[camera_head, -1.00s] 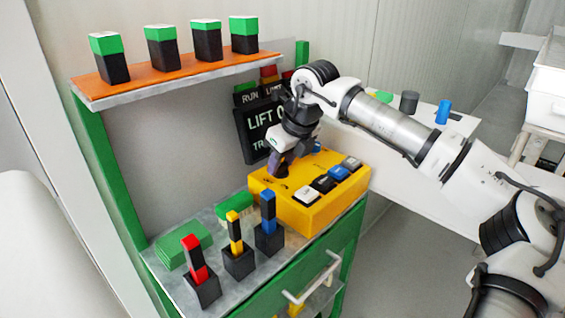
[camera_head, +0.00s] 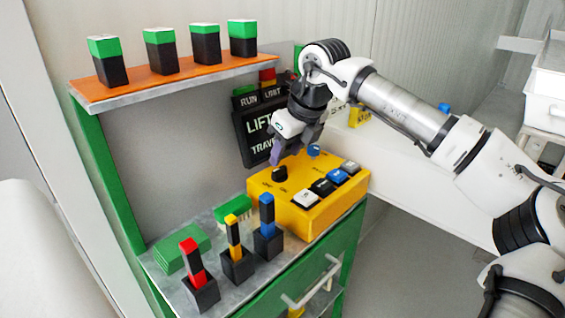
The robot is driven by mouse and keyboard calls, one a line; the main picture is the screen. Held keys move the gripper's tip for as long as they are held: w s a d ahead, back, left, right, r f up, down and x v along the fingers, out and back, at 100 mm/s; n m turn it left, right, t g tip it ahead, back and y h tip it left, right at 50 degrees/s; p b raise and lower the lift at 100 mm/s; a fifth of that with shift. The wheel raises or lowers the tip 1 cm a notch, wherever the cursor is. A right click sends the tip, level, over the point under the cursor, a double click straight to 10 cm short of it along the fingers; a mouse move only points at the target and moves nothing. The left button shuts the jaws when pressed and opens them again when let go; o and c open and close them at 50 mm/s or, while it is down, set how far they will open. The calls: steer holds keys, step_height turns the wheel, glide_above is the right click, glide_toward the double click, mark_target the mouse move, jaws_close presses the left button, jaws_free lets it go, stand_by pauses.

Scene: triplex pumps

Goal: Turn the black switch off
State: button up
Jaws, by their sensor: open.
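The black switch (camera_head: 280,173) is a small black knob on the top left of the yellow control box (camera_head: 307,215). Small markings lie beside it, too small to read. A blue knob (camera_head: 313,151) sits further back on the same top. My gripper (camera_head: 289,160) is open and empty, above and behind the black switch, pointing down. Its purple-grey fingers are apart from the switch, and the switch is in plain view.
White, black, blue and grey buttons (camera_head: 322,187) line the box's right side. Red (camera_head: 194,265), yellow (camera_head: 234,238) and blue (camera_head: 267,215) levers stand in front. A black sign (camera_head: 252,125) stands behind. An orange shelf (camera_head: 180,78) holds several green-black blocks.

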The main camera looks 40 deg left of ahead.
steer(key=v, duration=0.9)
steer(key=shift+r, duration=0.15)
steer(key=shift+s+d, duration=0.1)
steer(key=shift+s, duration=0.05)
